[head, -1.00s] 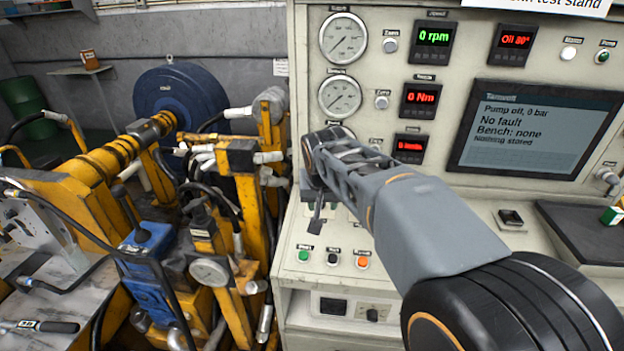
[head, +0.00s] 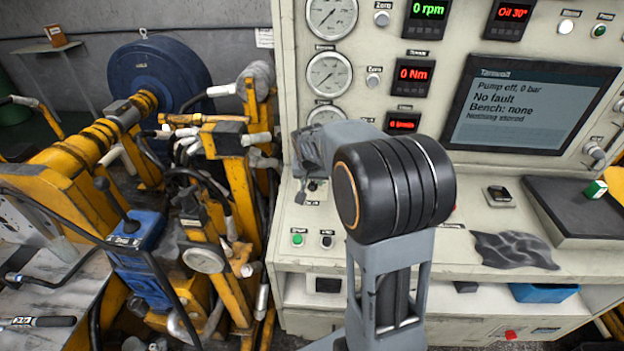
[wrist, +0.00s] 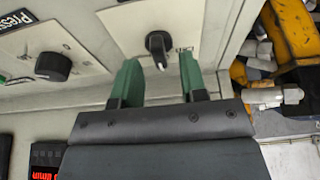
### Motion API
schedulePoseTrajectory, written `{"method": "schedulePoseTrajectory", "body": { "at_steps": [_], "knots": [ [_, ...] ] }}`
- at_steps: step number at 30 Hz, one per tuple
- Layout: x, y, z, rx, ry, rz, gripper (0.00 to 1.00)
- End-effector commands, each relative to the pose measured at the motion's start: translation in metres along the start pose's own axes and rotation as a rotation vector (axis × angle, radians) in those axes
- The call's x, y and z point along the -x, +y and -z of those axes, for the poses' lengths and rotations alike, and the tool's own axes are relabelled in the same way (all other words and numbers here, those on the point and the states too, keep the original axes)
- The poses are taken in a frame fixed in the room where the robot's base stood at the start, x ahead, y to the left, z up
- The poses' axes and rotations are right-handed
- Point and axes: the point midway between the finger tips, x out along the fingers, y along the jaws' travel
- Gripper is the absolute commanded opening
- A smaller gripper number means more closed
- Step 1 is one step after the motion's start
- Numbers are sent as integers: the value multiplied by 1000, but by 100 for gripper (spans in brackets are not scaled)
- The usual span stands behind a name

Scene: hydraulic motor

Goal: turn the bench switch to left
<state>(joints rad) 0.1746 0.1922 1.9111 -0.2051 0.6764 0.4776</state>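A black knob (wrist: 157,46) on a pale label plate shows in the wrist view, just beyond my fingertips and about midway between them. It appears to be the bench switch, but its label is not readable. My gripper (wrist: 157,80) has two green fingers spread apart, with nothing between them but the panel and the knob ahead. I cannot tell whether the fingertips touch the panel. The screen (head: 530,103) reads "Pump off, 0 bar", "No fault", "Bench: none".
Another black knob (wrist: 50,66), on a plate whose label begins "Press", is to the left in the wrist view. Yellow machinery (head: 75,175) with hoses stands left of the console. A green button (head: 297,239) is on the console's lower front. A dark cloth (head: 513,250) lies on the ledge.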

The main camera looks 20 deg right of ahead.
Motion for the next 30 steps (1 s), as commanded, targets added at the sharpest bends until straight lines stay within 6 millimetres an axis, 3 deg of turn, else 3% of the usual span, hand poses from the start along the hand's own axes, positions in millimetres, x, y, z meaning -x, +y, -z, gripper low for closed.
{"method": "schedulePoseTrajectory", "body": {
  "at_steps": [6, 16, 28, 30],
  "knots": [
    [-14, 0, 0, 1, -1, -1, 39],
    [-16, 0, 0, 1, 0, 0, 39],
    [-16, 0, 0, 1, 0, 0, 2],
    [-16, 0, 0, 1, 0, 0, 0]
  ]
}}
